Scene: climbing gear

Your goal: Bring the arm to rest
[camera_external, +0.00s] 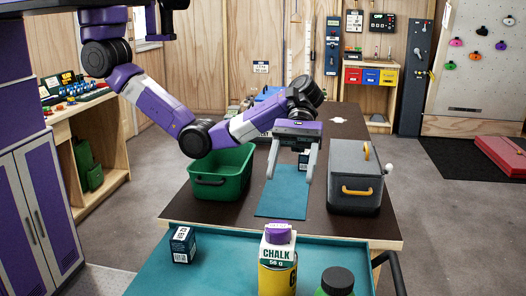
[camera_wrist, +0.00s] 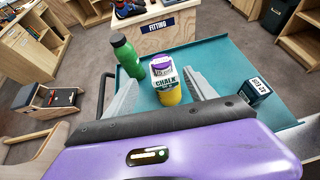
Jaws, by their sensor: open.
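My gripper (camera_external: 292,162) hangs over the blue mat (camera_external: 281,206) on the dark table (camera_external: 235,212), its fingers spread apart with nothing between them. In the wrist view its two grey fingers also show spread (camera_wrist: 162,92), with the chalk bottle seen beyond and between them. My arm reaches in from the upper left and is bent at the elbow.
A green crate (camera_external: 222,178) stands left of the mat, a grey box with yellow handles (camera_external: 352,168) right. The near teal tray (camera_external: 222,272) holds a chalk bottle (camera_external: 278,258), a green bottle (camera_wrist: 126,56) and a small dark box (camera_external: 183,245).

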